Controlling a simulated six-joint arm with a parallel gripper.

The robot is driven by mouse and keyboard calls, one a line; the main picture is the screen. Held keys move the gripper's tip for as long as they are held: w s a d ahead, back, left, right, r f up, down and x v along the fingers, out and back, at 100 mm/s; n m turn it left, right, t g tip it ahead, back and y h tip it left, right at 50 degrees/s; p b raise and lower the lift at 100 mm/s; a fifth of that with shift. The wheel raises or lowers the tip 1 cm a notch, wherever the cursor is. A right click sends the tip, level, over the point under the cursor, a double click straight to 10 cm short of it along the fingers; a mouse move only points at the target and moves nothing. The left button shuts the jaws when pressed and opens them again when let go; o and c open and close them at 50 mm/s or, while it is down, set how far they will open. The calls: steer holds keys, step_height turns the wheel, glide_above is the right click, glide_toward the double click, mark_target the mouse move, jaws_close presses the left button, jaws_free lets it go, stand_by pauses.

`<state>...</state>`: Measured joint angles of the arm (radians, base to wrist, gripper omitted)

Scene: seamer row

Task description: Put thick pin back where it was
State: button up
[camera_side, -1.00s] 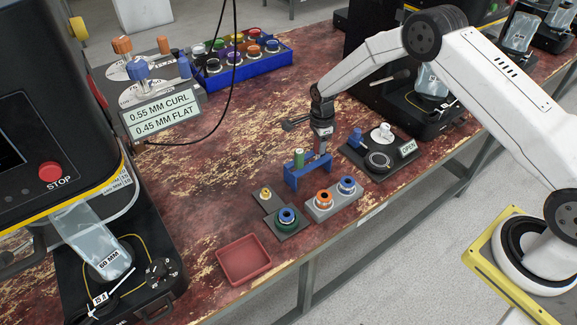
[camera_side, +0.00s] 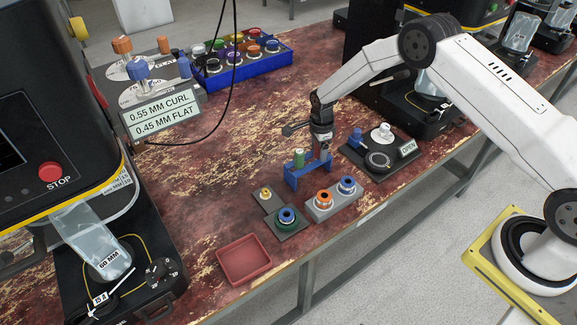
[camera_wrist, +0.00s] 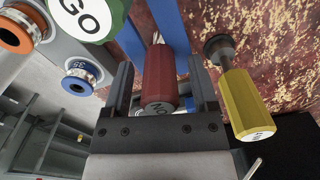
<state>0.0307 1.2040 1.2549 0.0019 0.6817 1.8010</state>
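Two pins stand at the blue rack (camera_side: 292,180). One has a green handle (camera_side: 298,159), marked GO in the wrist view (camera_wrist: 88,14). The other has a red handle (camera_wrist: 160,82) with a label that reads NO in part. My gripper (camera_side: 319,152) is low over the right end of the rack. In the wrist view its two fingers (camera_wrist: 160,92) stand on either side of the red handle, with a visible gap on each side. Which pin is the thick one cannot be told.
A yellow-handled tool (camera_wrist: 245,105) stands close beside the right finger. A grey block (camera_side: 322,213) with orange and blue rings is in front of the rack. A red tray (camera_side: 244,260) lies near the table edge. A dark fixture marked OPEN (camera_side: 408,148) is to the right.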

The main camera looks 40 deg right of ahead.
steer(key=shift+r, duration=0.15)
step_height(320, 180, up, 12)
steer(key=shift+r, duration=0.25)
stand_by(0.7)
stand_by(0.4)
steer(key=s+a+r+n+t, duration=0.1)
steer(key=s+r+n, duration=0.3)
steer(key=s+n, duration=0.6)
steer(key=s+r+n+t, duration=0.1)
steer(key=s+r+n, duration=0.3)
steer(key=s+n, duration=0.7)
steer(key=s, duration=0.5)
steer(key=shift+s+a+r+t, duration=0.15)
steer(key=shift+s+a+t, duration=0.05)
steer(key=shift+a+t, duration=0.15)
